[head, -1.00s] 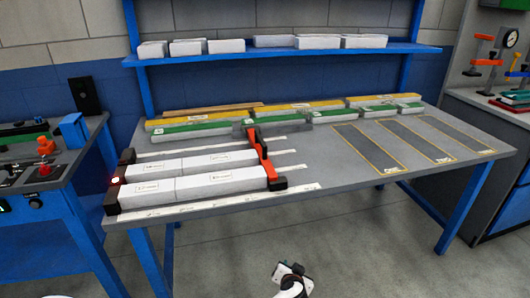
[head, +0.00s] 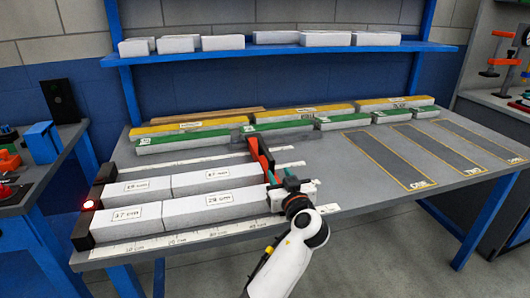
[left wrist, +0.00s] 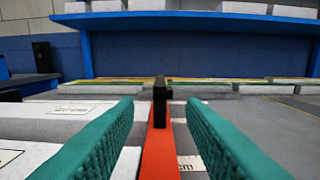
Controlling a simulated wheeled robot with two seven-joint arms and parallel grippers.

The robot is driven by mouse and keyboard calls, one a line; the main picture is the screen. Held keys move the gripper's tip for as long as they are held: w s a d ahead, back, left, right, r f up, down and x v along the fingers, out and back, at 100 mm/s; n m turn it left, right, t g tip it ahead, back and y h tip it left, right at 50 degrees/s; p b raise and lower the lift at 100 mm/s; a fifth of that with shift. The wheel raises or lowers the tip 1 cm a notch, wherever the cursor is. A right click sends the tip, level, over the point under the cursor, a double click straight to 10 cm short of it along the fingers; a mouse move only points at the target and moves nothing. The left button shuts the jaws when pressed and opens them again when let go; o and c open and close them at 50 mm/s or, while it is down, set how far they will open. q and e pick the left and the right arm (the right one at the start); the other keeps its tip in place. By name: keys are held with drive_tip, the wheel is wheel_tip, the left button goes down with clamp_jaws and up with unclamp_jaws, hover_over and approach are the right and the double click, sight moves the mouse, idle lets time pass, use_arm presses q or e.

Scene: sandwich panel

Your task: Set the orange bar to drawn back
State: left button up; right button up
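The orange bar (head: 260,155) lies across the right ends of the white blocks on the grey table, running from front to back. My left gripper (head: 280,175) is at the bar's front end, above the table's front part. In the left wrist view the two green fingers stand wide apart, and the orange bar (left wrist: 159,155) with its dark upright end piece (left wrist: 160,88) shows between them. I see no clear contact with the fingers. The bar's front end is partly hidden by my gripper in the head view. My right gripper is not in view.
White blocks (head: 125,223) lie in two rows between a black stop with a lit red lamp (head: 89,204) and the bar. Green (head: 190,138) and yellow-topped blocks line the back. Yellow-outlined dark strips (head: 385,160) and bare table lie right. A blue shelf (head: 280,50) is above.

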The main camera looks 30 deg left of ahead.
sight(268, 153)
use_arm(q)
drive_tip(key=shift+w+a+r, duration=0.15)
drive_tip(key=shift+w+a, duration=0.15)
drive_tip(key=shift+a, duration=0.1)
drive_tip(key=x, duration=1)
drive_tip(key=shift+w, duration=0.1)
clamp_jaws()
